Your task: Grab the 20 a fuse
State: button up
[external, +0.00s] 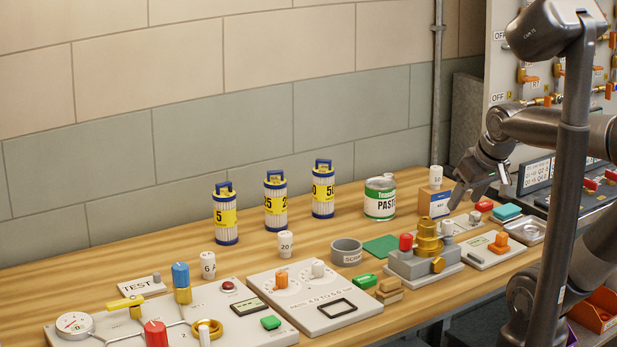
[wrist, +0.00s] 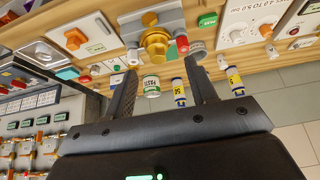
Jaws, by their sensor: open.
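The 20 A fuse (external: 285,244) is a small white cylinder with dark lettering. It stands upright on the wooden bench, in front of the middle yellow-labelled cartridge, in the external view. In the wrist view a small white cylinder (wrist: 222,62), right of my fingers, appears to be it; its label is unreadable there. My gripper (external: 479,194) is over the right part of the bench, well to the right of the fuse. In the wrist view my gripper (wrist: 160,68) has its fingers spread wide with nothing held between them.
A white fuse marked 6 (external: 207,265) stands left. Tall cartridges (external: 275,193) and a paste can (external: 380,199) stand behind. A grey cup (external: 347,252), a brass valve block (external: 426,255) and a dial panel (external: 317,305) surround the fuse's area. A white cylinder (external: 436,177) stands on a box.

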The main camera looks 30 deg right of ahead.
jog(key=shift+o, duration=0.5)
jog(key=n+g+y, duration=0.2)
jog(key=n, duration=0.2)
send_over(288, 235)
jog(key=s+d, duration=0.1)
jog(key=s, duration=0.2)
notch_tip(288, 235, down, 10)
jog(key=x, duration=0.4)
jog(key=shift+w+f, duration=0.3)
jog(key=shift+w, duration=0.05)
jog(key=shift+d+x, duration=0.1)
jog(key=shift+x, duration=1.55)
jog(key=shift+d+x, duration=0.15)
jog(key=shift+x, duration=1.45)
jog(key=shift+c, duration=0.5)
